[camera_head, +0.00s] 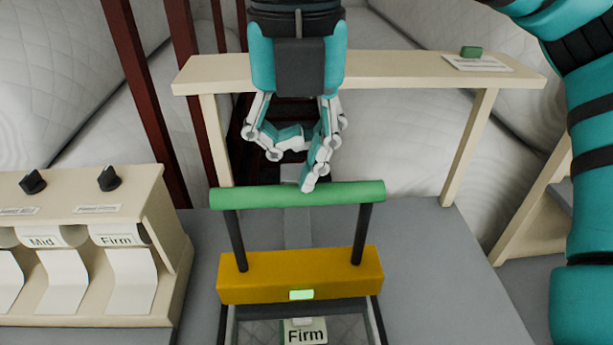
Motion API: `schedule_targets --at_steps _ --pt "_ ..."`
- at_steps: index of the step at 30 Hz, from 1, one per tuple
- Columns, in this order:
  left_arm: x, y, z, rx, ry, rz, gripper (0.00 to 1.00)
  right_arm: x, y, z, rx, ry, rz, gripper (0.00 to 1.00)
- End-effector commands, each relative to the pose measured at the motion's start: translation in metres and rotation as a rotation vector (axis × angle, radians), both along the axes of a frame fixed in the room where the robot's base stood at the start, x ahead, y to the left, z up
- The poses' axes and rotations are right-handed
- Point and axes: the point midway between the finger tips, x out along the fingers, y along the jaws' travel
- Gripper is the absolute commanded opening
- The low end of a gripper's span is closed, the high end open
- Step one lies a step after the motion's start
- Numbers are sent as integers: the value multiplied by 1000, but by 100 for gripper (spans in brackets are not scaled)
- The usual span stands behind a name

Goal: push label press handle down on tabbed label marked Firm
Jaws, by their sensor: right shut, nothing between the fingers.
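The label press has a green bar handle (245,195) on two dark posts above a yellow crossbar (250,272). A small pale green light (301,295) shows on the crossbar's front. A label marked Firm (305,335) lies below the crossbar, at the bottom edge of the view. Its lower part is cut off. My right gripper (309,184) points down at the handle, right of its middle. Its fingers are shut and empty, with the tips overlapping the handle in the view. I cannot tell if they touch it. My left gripper is not in view.
A label dispenser (175,245) at left has rolls marked Mid and Firm (116,240) with black knobs above. A cream shelf (400,68) stands behind the press, holding a green block (471,51). Dark red posts (190,80) rise behind. Grey tabletop (440,270) is clear right of the press.

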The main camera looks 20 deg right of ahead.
Motion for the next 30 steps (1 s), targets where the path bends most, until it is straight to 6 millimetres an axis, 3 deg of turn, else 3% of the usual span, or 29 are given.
schedule_targets --at_steps 30 --pt "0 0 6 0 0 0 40 -3 3 12 0 0 1 0"
